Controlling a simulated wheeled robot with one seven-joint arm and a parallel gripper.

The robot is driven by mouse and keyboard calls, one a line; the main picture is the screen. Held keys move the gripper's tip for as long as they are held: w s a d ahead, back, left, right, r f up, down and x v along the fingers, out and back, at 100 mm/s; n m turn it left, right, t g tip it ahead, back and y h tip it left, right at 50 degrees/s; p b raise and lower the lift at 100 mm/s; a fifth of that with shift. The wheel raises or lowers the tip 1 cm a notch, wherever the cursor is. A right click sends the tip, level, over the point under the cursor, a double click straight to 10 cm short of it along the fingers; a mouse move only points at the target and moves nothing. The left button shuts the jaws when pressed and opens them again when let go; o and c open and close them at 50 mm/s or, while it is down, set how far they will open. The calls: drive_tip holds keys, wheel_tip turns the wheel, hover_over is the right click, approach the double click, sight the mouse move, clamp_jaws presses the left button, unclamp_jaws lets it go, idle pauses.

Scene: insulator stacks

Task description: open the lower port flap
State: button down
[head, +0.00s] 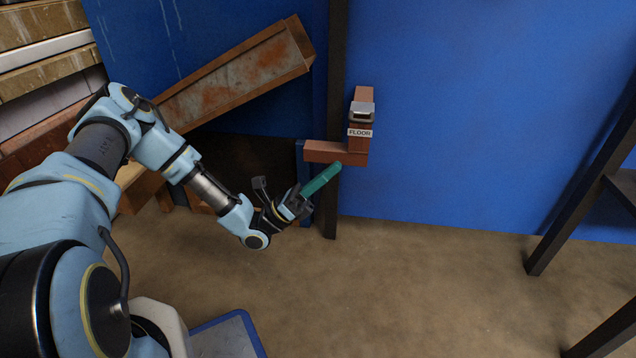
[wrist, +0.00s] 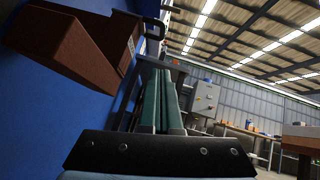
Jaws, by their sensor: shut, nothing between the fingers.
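My gripper (head: 337,167) is shut and empty, its green fingers together and pointing up and right. The fingers also show shut in the wrist view (wrist: 162,75). Their tips are just below a brown L-shaped piece (head: 335,152) on the blue wall; I cannot tell whether they touch it. This piece carries a FLOOR label (head: 359,133) and a metal clip-like part (head: 362,111). In the wrist view the brown piece (wrist: 75,45) is at upper left, apart from the fingers. A dark recess (head: 245,158) shows under a rusty chute; I cannot make out a flap for certain.
The rusty chute (head: 235,80) slopes down to the left above my forearm. A dark upright post (head: 336,60) stands against the blue wall (head: 480,100). A black frame (head: 570,200) stands at right. The floor (head: 430,280) between is clear.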

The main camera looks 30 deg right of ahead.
sight(362, 112)
drive_tip(key=d+r, duration=0.1)
drive_tip(key=r, duration=0.1)
drive_tip(key=d+r+b, duration=0.1)
drive_tip(key=s+d+r+b, duration=0.1)
drive_tip(key=r, duration=0.1)
drive_tip(key=shift+d+r, duration=0.25)
drive_tip(key=shift+r, duration=0.1)
drive_tip(key=shift+w+d+r, duration=0.1)
drive_tip(key=shift+r, duration=0.65)
drive_tip(key=shift+r, duration=0.15)
drive_tip(key=shift+r+n+t+p, duration=0.2)
drive_tip(key=shift+n+t+p, duration=0.45)
drive_tip(key=shift+p, duration=0.3)
drive_tip(key=shift+r+n+t+h+p, duration=0.25)
drive_tip(key=shift+n+h+p, duration=0.1)
drive_tip(key=shift+p, duration=0.3)
